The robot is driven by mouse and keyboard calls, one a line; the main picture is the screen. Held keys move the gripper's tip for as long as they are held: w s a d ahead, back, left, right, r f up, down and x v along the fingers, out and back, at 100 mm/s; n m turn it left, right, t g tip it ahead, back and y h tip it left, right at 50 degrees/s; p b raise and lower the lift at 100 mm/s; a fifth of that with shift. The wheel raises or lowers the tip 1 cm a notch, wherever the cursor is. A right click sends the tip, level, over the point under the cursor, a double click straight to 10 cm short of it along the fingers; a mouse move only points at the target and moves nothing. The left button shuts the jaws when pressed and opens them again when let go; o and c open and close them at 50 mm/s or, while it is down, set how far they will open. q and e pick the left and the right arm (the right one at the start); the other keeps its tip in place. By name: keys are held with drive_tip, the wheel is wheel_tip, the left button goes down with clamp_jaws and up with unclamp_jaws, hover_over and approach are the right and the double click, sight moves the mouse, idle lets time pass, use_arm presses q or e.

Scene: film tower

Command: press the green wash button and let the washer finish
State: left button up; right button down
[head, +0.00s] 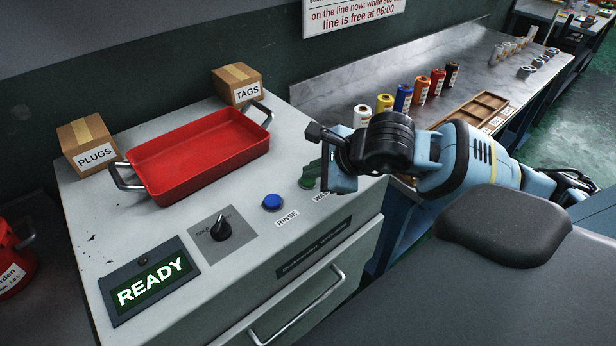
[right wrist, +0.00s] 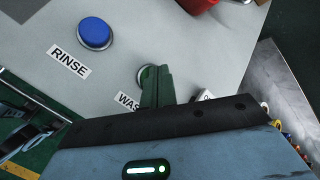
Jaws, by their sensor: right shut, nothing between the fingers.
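The green wash button (head: 307,183) sits at the right end of the washer's top (head: 245,250), behind a partly covered label that starts "WAS". My right gripper (head: 314,171) is shut and empty, with its fingertips over the button. In the right wrist view the closed fingers (right wrist: 155,82) hide most of the button, and part of its pale ring shows beside them. I cannot tell whether they touch it or how far it is pressed. The washer's display (head: 152,284) reads READY in white on green. My left gripper is not in view.
A blue rinse button (head: 272,202) and a black dial (head: 221,230) lie left of the wash button. A red tray (head: 197,155) with handles stands behind them, between PLUGS (head: 90,146) and TAGS (head: 238,84) boxes. A bench with several spools (head: 403,98) is at the right.

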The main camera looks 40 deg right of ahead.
sight(313, 181)
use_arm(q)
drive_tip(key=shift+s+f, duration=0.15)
use_arm(e)
drive_tip(key=shift+f, duration=0.2)
drive_tip(key=shift+r, duration=0.1)
idle(0.3)
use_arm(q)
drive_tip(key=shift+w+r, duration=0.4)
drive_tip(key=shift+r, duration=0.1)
use_arm(e)
drive_tip(key=shift+r, duration=0.8)
use_arm(q)
drive_tip(key=shift+p, duration=0.3)
use_arm(e)
drive_tip(key=shift+r, duration=0.1)
drive_tip(key=shift+r+p, duration=1.1)
drive_tip(key=shift+r, duration=1.4)
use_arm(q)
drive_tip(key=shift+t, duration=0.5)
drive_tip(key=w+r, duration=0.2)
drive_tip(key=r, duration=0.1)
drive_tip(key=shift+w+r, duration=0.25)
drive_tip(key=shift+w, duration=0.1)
use_arm(e)
drive_tip(key=shift+f, duration=0.1)
